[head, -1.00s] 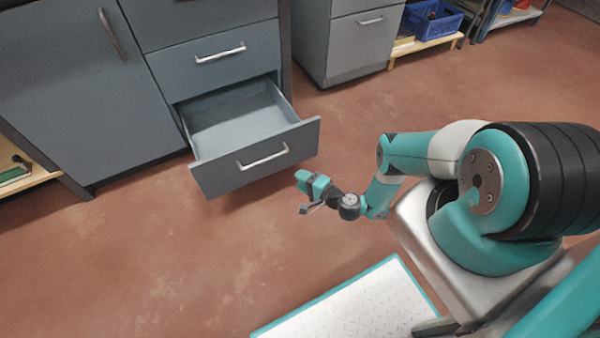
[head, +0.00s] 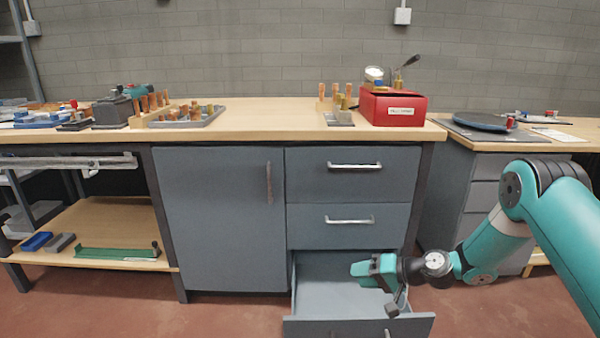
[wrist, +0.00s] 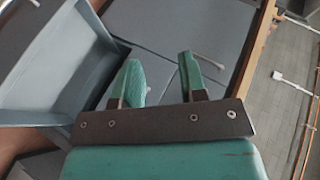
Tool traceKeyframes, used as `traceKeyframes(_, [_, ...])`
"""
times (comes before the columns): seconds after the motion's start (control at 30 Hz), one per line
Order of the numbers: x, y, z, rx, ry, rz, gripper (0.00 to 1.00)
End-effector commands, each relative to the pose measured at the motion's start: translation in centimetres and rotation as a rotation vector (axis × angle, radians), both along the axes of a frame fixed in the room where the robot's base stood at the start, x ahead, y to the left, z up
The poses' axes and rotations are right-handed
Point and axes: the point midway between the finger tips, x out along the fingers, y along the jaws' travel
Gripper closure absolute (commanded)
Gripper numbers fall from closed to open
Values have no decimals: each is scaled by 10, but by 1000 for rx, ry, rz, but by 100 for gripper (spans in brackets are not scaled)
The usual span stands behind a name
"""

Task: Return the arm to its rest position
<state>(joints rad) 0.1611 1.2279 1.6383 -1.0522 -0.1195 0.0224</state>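My arm (head: 540,195) is teal with dark joints and reaches in from the right of the head view. My gripper (head: 364,270) points left and appears in front of the open bottom drawer (head: 325,290) of the grey cabinet. In the wrist view, the two teal fingers of my gripper (wrist: 160,75) are spread apart with nothing between them. The drawer (wrist: 50,60) shows at the left of the wrist view, apart from the fingers. The inside of the drawer that I can see is empty.
Two shut drawers (head: 347,175) and a shut door (head: 220,220) are beside and above the open one. The wooden worktop (head: 265,112) holds a red box (head: 392,106) and several blocks. A second bench (head: 570,130) stands at the right. Red floor (head: 225,318) is clear in front.

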Motion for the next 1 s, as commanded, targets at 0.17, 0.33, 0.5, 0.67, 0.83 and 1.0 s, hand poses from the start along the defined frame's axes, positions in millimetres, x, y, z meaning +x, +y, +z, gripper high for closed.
traceKeyframes(0.17, [-36,34,94,-163,-25,191,61])
traceKeyframes(0.33, [-96,52,166,-321,-35,341,61])
traceKeyframes(0.5, [-174,55,221,-477,-39,463,61])
traceKeyframes(0.67, [-245,44,249,-602,-34,540,61])
traceKeyframes(0.83, [-302,29,262,-694,-29,587,61])
traceKeyframes(1.0, [-348,12,265,-768,-23,618,61])
